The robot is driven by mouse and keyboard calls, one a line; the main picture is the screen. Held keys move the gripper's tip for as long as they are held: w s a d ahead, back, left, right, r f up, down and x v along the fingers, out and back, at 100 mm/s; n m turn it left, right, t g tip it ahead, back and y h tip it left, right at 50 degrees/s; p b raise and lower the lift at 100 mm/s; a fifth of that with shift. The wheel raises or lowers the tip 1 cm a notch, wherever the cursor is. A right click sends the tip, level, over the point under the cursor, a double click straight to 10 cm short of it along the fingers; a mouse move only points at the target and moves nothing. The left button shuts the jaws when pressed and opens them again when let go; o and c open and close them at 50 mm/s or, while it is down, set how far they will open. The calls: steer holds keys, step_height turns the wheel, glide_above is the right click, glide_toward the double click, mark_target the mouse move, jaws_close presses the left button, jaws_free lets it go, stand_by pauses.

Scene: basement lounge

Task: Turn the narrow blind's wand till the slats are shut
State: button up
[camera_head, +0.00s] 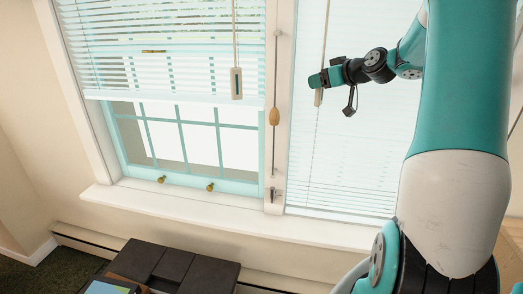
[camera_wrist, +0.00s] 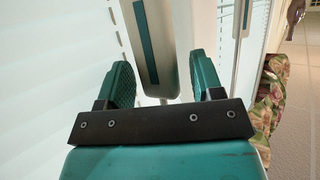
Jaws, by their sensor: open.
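The narrow blind (camera_head: 345,150) hangs lowered on the right of the window in the head view, its pale slats fine and close together. Their exact tilt is hard to tell. Its wand (camera_head: 325,35) hangs in front of it and ends in a tan handle (camera_head: 318,98). My gripper (camera_head: 314,80) is at this handle and partly covers it. In the wrist view my gripper (camera_wrist: 163,78) is open, with a finger on each side of a cream handle (camera_wrist: 143,12) with a teal stripe. Gaps show beside the handle, and neither finger clearly touches it.
A wider, half-raised blind (camera_head: 160,70) hangs on the left with its own cream handle (camera_head: 236,83). A rod with a wooden knob (camera_head: 274,117) hangs on the post between the blinds. A sill (camera_head: 230,218) runs below; dark furniture (camera_head: 175,265) stands beneath.

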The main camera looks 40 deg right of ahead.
steer(key=m+h+p, duration=0.1)
steer(key=r+m+h+p, duration=0.1)
steer(key=shift+a+h+p, duration=0.1)
steer(key=shift+h+p, duration=0.25)
steer(key=shift+h, duration=0.05)
steer(key=shift+a+f+m+g+h+p, duration=0.1)
steer(key=shift+m+g+h+p, duration=0.4)
steer(key=shift+m+h+p, duration=0.6)
steer(key=m+h+p, duration=0.1)
steer(key=m+g+h+p, duration=0.1)
steer(key=shift+w+a+f+m+g+h, duration=0.1)
steer(key=shift+w+f+m+g+h, duration=0.05)
steer(key=shift+f+m+g+h, duration=0.2)
steer(key=m+g+h, duration=0.2)
steer(key=shift+w+a+m, duration=0.1)
steer(key=shift+m, duration=0.25)
steer(key=f+b+v, duration=0.1)
steer(key=b+v, duration=0.5)
steer(key=v, duration=1.1)
steer(key=s+a+f+n+g+y+b, duration=0.1)
steer(key=a+f+n+y+b, duration=0.1)
steer(key=a+f, duration=0.5)
steer(key=s+a+f+n+g+y+b, duration=0.1)
steer(key=a+f+n+y, duration=0.4)
steer(key=a, duration=0.8)
step_height(320, 180, down, 2)
steer(key=shift+s+a+f+n+y+b, duration=0.15)
steer(key=shift+s+a+n+y+b, duration=0.15)
steer(key=shift+y+b, duration=0.75)
steer(key=shift+g, duration=0.25)
